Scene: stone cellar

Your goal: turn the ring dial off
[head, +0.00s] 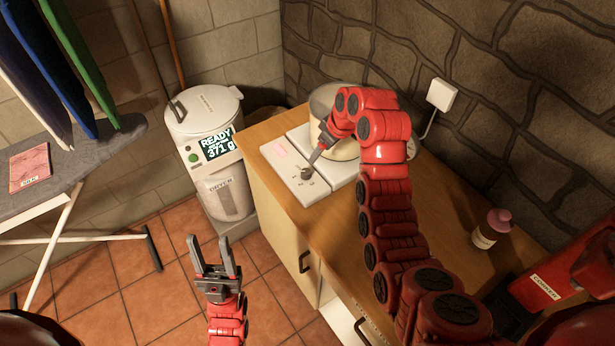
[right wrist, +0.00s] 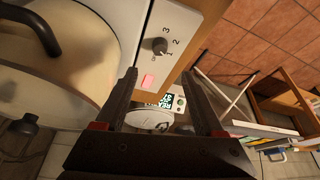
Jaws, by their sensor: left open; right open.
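The ring dial is a small dark knob (head: 306,174) on the white hob (head: 283,160), which lies on the wooden counter. In the right wrist view the knob (right wrist: 158,46) has the numbers 1, 2 and 3 beside it. A pale mark on the knob appears to be on the side near the 1. My right gripper (head: 314,158) reaches down close to the knob. Its open jaws (right wrist: 160,74) show the knob just beyond and between the tips, with no clear contact. My left gripper (head: 215,256) is open and empty above the floor tiles.
A pale pot (head: 345,150) stands on the hob behind my right gripper; it fills the left of the wrist view (right wrist: 60,60). A dryer (head: 212,150) reading READY stands left of the counter (head: 262,188). A bottle (head: 491,229) stands at right. An ironing board (head: 60,185) is far left.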

